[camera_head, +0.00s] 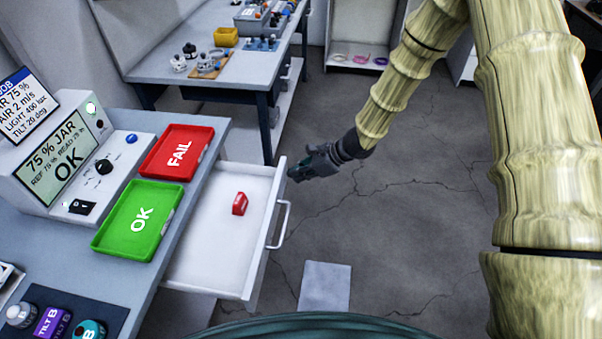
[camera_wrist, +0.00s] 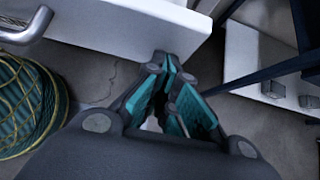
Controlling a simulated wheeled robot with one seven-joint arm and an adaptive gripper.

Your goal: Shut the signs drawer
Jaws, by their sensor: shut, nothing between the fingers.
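The signs drawer (camera_head: 215,240) is a white drawer pulled out from under the bench, with a red block (camera_head: 240,204) lying inside. Its metal handle (camera_head: 284,226) is on the front panel, facing right. My gripper (camera_head: 298,174) is shut and empty, near the far end of the drawer front. In the wrist view the closed fingers (camera_wrist: 170,85) are close to the white drawer front (camera_wrist: 130,25), and the handle (camera_wrist: 35,28) shows at the upper left. Whether the fingertips touch the panel I cannot tell.
The bench holds a red FAIL tray (camera_head: 176,166), a green OK tray (camera_head: 124,235) and a meter box (camera_head: 62,155). A second table (camera_head: 190,62) stands behind. The cracked floor right of the drawer is open, with a pale square (camera_head: 325,287) on it.

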